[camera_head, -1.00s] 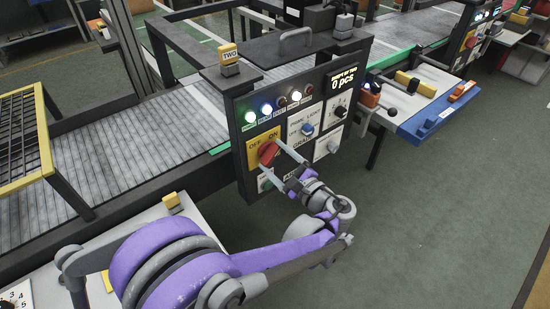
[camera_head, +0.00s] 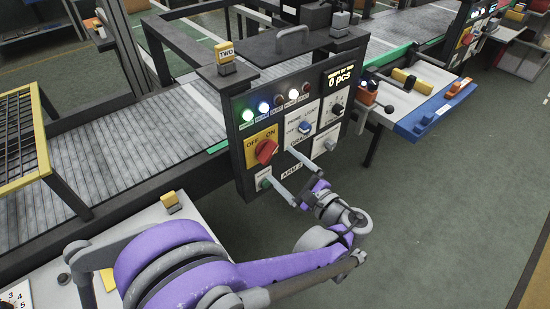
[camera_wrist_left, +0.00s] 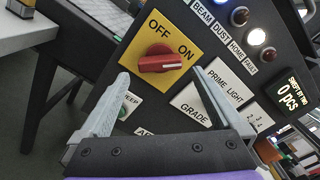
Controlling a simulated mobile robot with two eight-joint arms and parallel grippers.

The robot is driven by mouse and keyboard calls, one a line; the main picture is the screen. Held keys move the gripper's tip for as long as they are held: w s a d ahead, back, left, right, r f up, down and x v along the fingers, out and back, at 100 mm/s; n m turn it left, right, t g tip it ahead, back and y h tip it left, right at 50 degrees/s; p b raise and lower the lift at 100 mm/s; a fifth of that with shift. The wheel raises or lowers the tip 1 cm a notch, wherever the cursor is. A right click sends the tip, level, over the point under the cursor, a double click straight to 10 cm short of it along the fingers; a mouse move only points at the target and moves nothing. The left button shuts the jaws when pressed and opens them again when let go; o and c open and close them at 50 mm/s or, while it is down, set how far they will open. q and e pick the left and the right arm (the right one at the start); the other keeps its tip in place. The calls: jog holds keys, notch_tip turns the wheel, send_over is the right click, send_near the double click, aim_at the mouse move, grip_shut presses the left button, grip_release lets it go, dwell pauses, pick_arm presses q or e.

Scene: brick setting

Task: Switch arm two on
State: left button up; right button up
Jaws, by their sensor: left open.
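The control panel has a red rotary knob (camera_head: 265,151) on a yellow plate marked OFF and ON. The plate (camera_wrist_left: 186,30) and knob (camera_wrist_left: 160,62) show clearly in the left wrist view. The knob's bar lies roughly level there, with its right end toward ON. My left gripper (camera_head: 280,172) is open and empty, to the lower right of the knob and apart from it. In the left wrist view its two fingers (camera_wrist_left: 160,95) spread either side below the knob. A yellow block marked TWO (camera_head: 225,52) stands on top of the panel. My right gripper is not in view.
A lamp row (camera_head: 263,108), other small switches and a "0 pcs" display (camera_head: 342,77) share the panel. A green SWEEP button (camera_head: 265,184) sits below the knob. A grey conveyor (camera_head: 100,145) runs behind. Open floor (camera_head: 450,210) lies to the right.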

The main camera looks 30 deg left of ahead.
pick_arm(q)
jog(key=v, duration=0.6)
dwell(0.4)
